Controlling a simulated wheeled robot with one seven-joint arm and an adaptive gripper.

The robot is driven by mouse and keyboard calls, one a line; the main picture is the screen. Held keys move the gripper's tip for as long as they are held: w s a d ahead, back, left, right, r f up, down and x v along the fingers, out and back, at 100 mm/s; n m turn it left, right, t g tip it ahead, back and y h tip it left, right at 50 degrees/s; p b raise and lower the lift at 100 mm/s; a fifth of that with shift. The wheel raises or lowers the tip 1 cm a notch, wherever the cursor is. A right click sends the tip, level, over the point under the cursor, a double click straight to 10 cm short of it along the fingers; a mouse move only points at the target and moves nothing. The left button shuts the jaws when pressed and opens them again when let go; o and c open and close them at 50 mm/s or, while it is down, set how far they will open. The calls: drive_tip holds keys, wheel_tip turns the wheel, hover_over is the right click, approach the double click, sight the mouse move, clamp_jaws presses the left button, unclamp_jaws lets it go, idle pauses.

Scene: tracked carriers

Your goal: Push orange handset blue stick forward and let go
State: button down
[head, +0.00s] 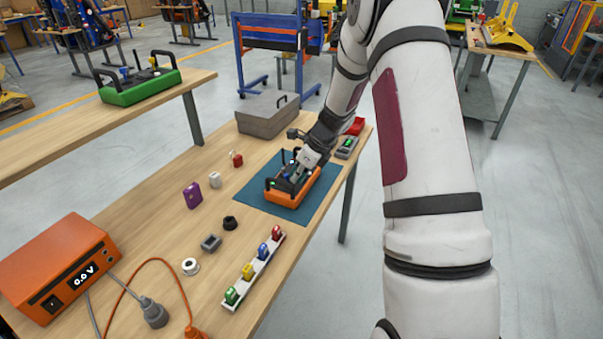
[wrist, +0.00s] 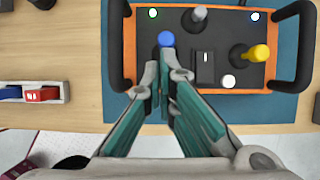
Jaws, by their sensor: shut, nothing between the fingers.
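The orange handset (head: 287,199) lies on a teal mat (head: 327,194) on the wooden bench, and its black top panel (wrist: 190,45) fills the upper wrist view. The blue stick (wrist: 166,39) shows as a round blue knob on the panel's left half. My gripper (wrist: 164,72) is over the handset, its fingers shut and empty. The fingertips are right beside the blue knob, just below it in the wrist view; I cannot tell whether they touch it. In the head view my gripper (head: 298,173) hides part of the panel.
The panel also carries a yellow stick (wrist: 258,52), a grey stick (wrist: 198,13), a black switch (wrist: 205,65) and a white button (wrist: 229,81). Black handles (wrist: 292,45) flank it. A grey case (head: 266,115) stands behind; a green handset (head: 140,87) is on another bench.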

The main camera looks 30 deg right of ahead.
drive_tip(key=shift+w+a+r, duration=0.25)
drive_tip(key=shift+w, duration=0.2)
drive_tip(key=shift+r, duration=0.1)
idle(1.7)
drive_tip(key=shift+r+p, duration=0.3)
drive_tip(key=shift+r, duration=0.4)
drive_tip(key=shift+s+d, duration=0.2)
drive_tip(key=shift+s, duration=0.05)
drive_tip(key=s+d+r, duration=0.5)
drive_tip(key=s+r, duration=0.2)
drive_tip(key=s, duration=0.1)
drive_tip(key=shift+s+d, duration=0.4)
